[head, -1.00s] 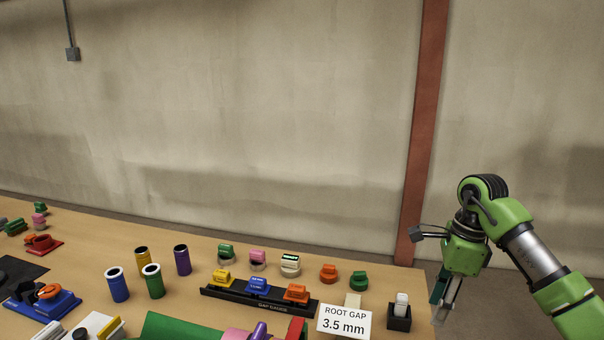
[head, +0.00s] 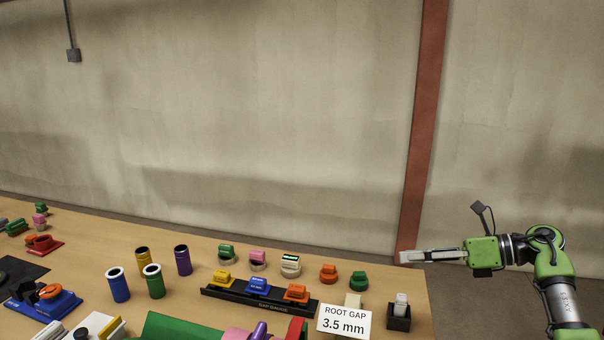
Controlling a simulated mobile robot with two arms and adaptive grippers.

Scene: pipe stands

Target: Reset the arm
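My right gripper (head: 404,257) is at the right of the head view, at the end of the green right arm. Its grey fingers point left, by the foot of the red-brown post and near the table's back right corner. I see nothing held between the fingers. They look close together from the side, but I cannot tell whether they are open or shut. My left gripper is not in view.
The wooden table (head: 390,278) holds a black gap gauge rack (head: 262,304) with yellow, blue and orange pieces. Several coloured pipes, such as a purple one (head: 182,261), stand nearby. A "ROOT GAP 3.5 mm" sign (head: 344,321) and a black holder (head: 399,321) are near the right edge.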

